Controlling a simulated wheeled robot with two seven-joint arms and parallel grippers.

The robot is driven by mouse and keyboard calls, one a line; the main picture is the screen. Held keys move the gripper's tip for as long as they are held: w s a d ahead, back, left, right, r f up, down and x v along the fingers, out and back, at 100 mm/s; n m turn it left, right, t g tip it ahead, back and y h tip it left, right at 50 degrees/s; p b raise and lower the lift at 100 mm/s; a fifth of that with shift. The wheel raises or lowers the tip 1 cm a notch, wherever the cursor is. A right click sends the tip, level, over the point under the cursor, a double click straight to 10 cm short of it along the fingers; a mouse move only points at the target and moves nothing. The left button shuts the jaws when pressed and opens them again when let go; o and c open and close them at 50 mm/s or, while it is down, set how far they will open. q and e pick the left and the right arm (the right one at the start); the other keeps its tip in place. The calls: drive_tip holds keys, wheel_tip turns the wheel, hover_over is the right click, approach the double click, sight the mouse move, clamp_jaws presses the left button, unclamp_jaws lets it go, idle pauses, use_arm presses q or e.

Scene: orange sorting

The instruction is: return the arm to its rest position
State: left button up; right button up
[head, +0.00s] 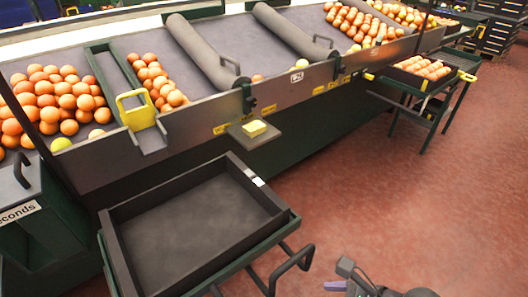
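Part of my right gripper (345,282) shows at the bottom edge, over the red floor to the right of the cart. It is dark with a lavender piece pointing left, and most of it is cut off by the frame. I see no orange at it, and whether its fingers are apart is unclear. My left gripper is out of view.
An empty black tray (190,228) sits on a green cart with a black handle (292,266). Behind it, the sorting table (235,45) holds oranges (58,98) in lanes. A "seconds" bin (40,215) stands at left. Red floor (420,190) is clear at right.

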drive_tip(key=d+f+m+t+h+p, duration=0.1)
drive_tip(key=d+f+m+t, duration=0.25)
drive_tip(key=m, duration=0.65)
drive_tip(key=d+f+m+t+h+p, duration=0.15)
drive_tip(key=f+m, duration=0.25)
drive_tip(key=m, duration=0.6)
drive_tip(key=s+d+f+m+g+h, duration=0.2)
drive_tip(key=s+d+f+m+h, duration=0.35)
drive_tip(key=s+f+m, duration=0.65)
drive_tip(key=s+a+f+m+g+h+p, duration=0.1)
drive_tip(key=s+m+g, duration=0.6)
drive_tip(key=s+m, duration=0.7)
drive_tip(key=s+f, duration=0.1)
drive_tip(key=s, duration=0.5)
drive_tip(key=shift+a+f+g, duration=0.15)
drive_tip(key=shift+a+g, duration=0.1)
drive_tip(key=shift+g, duration=0.15)
